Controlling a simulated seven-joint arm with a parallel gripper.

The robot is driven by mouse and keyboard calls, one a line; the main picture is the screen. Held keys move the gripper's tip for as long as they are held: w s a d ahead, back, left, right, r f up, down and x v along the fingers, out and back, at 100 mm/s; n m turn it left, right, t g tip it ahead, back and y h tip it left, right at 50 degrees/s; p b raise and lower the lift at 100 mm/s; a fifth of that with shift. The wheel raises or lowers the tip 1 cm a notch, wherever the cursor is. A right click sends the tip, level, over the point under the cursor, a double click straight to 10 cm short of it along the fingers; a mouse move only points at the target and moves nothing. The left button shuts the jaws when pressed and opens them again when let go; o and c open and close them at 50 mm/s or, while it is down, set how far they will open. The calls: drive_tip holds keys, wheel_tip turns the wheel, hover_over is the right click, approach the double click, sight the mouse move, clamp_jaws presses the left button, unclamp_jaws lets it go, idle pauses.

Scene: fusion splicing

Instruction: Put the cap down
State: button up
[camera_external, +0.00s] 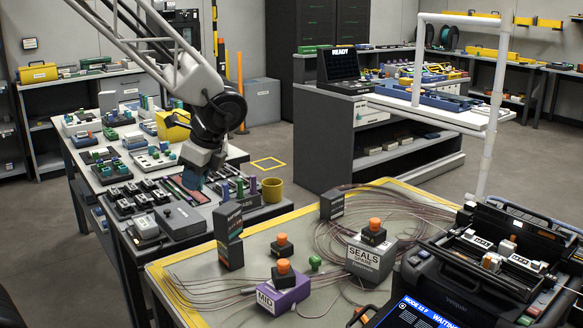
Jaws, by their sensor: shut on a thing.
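I cannot tell whether the cap touches the surface below. Orange-topped pieces with black bases stand on the near bench: one on the purple MID box (284,297), one beside it (281,246), one on the grey SEALS box (371,258).
A yellow cup (272,190) and several upright coloured pieces stand just right of my gripper. A tall dark box (229,236) stands on the near bench (200,262). Coiled cables and a splicer (490,258) fill the bench's right side. Small sorted parts crowd the rear table.

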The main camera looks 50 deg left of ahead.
drive_tip(key=w+a+n, duration=0.3)
drive_tip(key=w+a, duration=0.5)
drive_tip(key=a, duration=0.1)
drive_tip(key=n+g+h, duration=0.2)
drive_tip(key=n, duration=0.2)
hover_over(208, 208)
drive_tip(key=w, duration=0.1)
wheel_tip(208, 208, down, 4)
drive_tip(key=f, duration=0.1)
drive_tip(key=shift+w+d+f, duration=0.1)
drive_tip(key=shift+f, duration=1.05)
drive_tip(key=shift+w+d+f, duration=0.1)
drive_tip(key=shift+f, duration=1)
drive_tip(key=shift+f, duration=3.1)
drive_tip(key=shift+f, duration=1.9)
drive_tip(key=shift+f, duration=0.1)
